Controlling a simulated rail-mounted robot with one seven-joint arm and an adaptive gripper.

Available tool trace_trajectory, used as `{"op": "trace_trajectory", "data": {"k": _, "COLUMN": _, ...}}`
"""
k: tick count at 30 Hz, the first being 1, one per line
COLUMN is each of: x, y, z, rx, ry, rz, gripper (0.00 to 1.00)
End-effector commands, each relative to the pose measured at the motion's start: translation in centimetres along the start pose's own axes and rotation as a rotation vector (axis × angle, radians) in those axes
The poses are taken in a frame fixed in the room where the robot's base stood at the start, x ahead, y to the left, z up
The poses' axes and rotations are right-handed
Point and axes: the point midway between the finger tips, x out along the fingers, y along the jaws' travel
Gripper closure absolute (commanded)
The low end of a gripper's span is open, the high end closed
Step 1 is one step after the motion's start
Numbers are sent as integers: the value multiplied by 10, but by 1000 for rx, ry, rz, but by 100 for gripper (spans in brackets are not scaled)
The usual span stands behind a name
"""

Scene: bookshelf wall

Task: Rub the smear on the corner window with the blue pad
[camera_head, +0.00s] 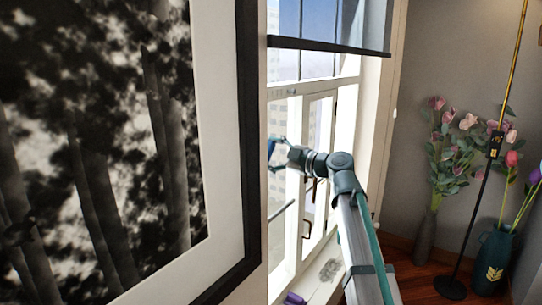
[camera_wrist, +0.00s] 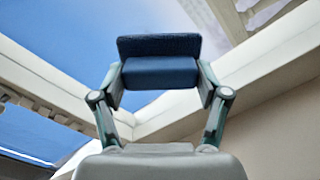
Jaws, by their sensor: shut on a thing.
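My gripper (camera_wrist: 160,85) is shut on the blue pad (camera_wrist: 158,72), one finger at each end of it, in the wrist view. In the head view my gripper (camera_head: 278,153) reaches to the corner window (camera_head: 318,125), and a dark blue bit of the pad (camera_head: 271,147) shows at the left, next to the picture's edge. Behind the pad in the wrist view are pale window bars (camera_wrist: 265,60) and blue panes. A greyish patch shows in the upper right pane, but I cannot tell if it is the smear. I cannot tell whether the pad touches glass.
A large framed picture (camera_head: 222,245) fills the left and hides part of the window. A dark blind bar (camera_head: 330,46) crosses the window's top. A purple thing (camera_head: 294,299) lies low on the sill. Vases of flowers (camera_head: 494,262) and a lamp stand (camera_head: 470,225) are at the right.

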Motion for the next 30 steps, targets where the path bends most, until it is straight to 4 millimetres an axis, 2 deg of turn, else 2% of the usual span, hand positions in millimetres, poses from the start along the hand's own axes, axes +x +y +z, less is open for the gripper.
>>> {"op": "trace_trajectory", "data": {"k": 15, "x": -1, "y": 22, "z": 29, "rx": -1, "ry": 0, "rz": 1, "gripper": 54}}
{"op": "trace_trajectory", "data": {"k": 30, "x": 1, "y": 24, "z": 30, "rx": -1, "ry": 0, "rz": 0, "gripper": 54}}
